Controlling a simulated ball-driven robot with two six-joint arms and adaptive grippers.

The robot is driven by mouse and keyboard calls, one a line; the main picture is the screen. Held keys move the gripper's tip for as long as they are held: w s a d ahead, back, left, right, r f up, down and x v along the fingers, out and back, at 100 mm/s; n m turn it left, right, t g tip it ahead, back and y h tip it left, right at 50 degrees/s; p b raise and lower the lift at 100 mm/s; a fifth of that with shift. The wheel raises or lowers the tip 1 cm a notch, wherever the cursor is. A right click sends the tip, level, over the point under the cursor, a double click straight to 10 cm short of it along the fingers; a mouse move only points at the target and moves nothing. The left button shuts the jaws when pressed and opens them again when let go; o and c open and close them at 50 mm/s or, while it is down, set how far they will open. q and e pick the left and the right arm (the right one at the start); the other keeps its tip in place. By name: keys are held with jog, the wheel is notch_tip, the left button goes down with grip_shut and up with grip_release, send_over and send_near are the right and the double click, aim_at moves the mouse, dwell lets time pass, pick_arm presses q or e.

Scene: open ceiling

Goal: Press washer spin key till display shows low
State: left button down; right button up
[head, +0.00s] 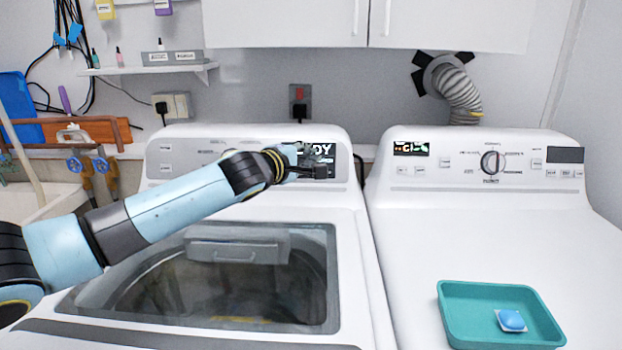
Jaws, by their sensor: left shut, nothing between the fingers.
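The washer (356,255) is the white top-loading machine on the left, with a dark glass lid. Its control panel (185,150) stands at the back. My left arm reaches across from the left, and my left gripper (322,172) is shut and empty in front of the panel's right part. The washer display (322,146) is partly hidden behind the gripper; only the letters "DY" show. The spin key cannot be made out, and whether the gripper touches the panel cannot be told. My right gripper is not in view.
A white dryer (420,250) with a round knob (491,162) and its own display (411,148) stands to the right. A teal tray (462,338) with a blue-and-white pod (511,320) lies on it. White cabinets (450,25) hang above; a shelf (150,69) is at upper left.

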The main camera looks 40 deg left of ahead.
pick_arm(q)
jog(key=f+b, duration=0.4)
jog(key=f, duration=0.1)
jog(key=shift+w+f+b, duration=0.2)
jog(key=shift+w+b, duration=0.05)
jog(key=shift+b, duration=0.1)
jog(key=shift+a, duration=0.1)
jog(key=w+a+f+b, duration=0.1)
jog(key=w+a, duration=0.1)
jog(key=w, duration=0.1)
jog(key=w+a+f+b, duration=0.1)
jog(key=w+a, duration=0.1)
jog(key=shift+a+f+b, duration=0.1)
jog(key=shift+f+b, duration=0.2)
jog(key=shift+w+a+f, duration=0.2)
jog(key=shift+w+a, duration=0.3)
jog(key=shift+w, duration=0.2)
